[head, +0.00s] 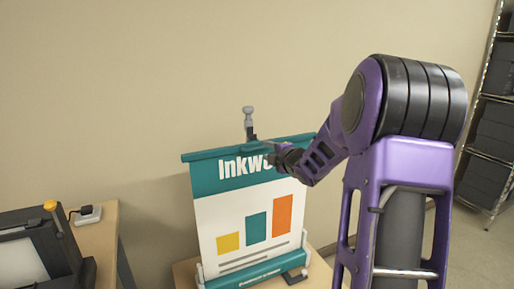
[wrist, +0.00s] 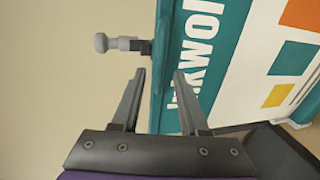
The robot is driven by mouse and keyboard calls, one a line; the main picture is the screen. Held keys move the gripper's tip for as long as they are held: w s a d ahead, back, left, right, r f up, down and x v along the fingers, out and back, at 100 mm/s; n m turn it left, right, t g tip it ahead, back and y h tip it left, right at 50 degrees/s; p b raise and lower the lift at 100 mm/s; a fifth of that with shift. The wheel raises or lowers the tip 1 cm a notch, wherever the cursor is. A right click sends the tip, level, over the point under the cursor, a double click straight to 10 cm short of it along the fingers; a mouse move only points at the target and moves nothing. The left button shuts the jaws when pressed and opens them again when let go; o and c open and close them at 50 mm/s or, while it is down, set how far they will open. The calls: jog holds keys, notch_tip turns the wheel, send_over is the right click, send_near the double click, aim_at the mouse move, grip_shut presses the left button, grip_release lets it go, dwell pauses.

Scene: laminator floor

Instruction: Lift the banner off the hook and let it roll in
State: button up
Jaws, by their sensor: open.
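The banner (head: 240,212) stands upright, pulled out of its low base (head: 255,272); it has a teal header, partly covered lettering and coloured bars. Its teal top rail (head: 205,155) meets a grey hook post with a round knob (head: 248,116). In the wrist view the knob and post (wrist: 112,43) lie beyond the fingertips, with a dark clip at the rail (wrist: 157,100). My gripper (wrist: 160,73) is open and empty, its fingers on either side of the rail in that view. In the head view my gripper (head: 263,143) is at the rail's middle, just right of the post. Contact cannot be told.
A dark machine (head: 35,250) with a yellow knob sits on a wooden table (head: 97,240) at the left, beside a small white box (head: 88,215). A wall stands close behind the banner. Metal shelving (head: 490,150) with dark bins is at the far right.

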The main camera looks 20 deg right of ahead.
aim_at(260, 148)
jog(key=x, duration=0.8)
jog(key=shift+w, duration=0.25)
grip_shut()
dwell(1.0)
